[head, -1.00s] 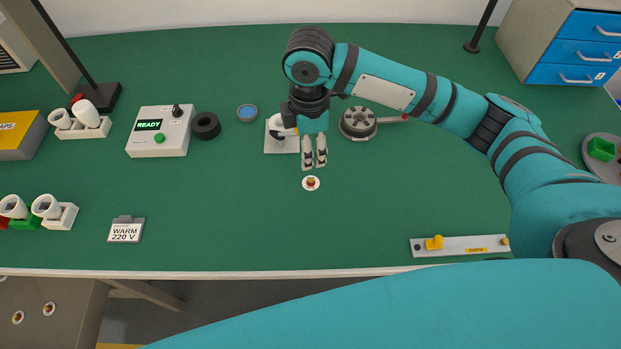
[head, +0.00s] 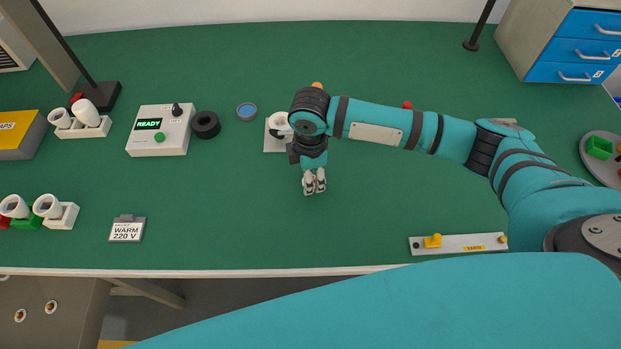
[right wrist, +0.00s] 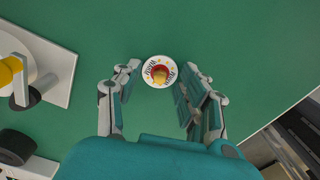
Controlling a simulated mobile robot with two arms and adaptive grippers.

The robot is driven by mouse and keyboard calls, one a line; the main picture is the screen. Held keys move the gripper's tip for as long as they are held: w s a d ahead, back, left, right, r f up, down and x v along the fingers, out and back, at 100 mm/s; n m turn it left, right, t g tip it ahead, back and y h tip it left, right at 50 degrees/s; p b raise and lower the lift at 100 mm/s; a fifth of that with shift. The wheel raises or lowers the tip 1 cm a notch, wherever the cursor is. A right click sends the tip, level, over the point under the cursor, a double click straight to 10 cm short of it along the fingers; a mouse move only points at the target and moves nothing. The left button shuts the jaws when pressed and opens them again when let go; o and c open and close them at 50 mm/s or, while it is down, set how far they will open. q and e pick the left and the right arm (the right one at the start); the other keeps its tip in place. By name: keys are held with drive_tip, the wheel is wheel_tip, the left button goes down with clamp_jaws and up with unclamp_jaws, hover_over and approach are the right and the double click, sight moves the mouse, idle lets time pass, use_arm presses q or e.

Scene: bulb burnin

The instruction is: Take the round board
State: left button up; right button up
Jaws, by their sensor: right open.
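The round board (right wrist: 159,72) is a small white disc with dark markings around its rim and a red and yellow piece at its centre. It lies on the green table top in the right wrist view, between and just beyond the fingertips of my right gripper (right wrist: 160,80). In the head view my right gripper (head: 314,190) is low over the middle of the table and hides the board. Its fingers are apart with nothing between them that I can see as held. I cannot tell whether a finger touches the board. My left gripper is not in view.
A white base with a lamp socket (head: 277,142) stands just behind my right gripper. A black ring (head: 206,125), a blue-topped round tin (head: 247,112) and a READY box (head: 159,138) are to the left. An EARTH strip (head: 460,244) lies front right.

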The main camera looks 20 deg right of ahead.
drive_tip(key=c, duration=0.8)
drive_tip(key=shift+r, duration=0.2)
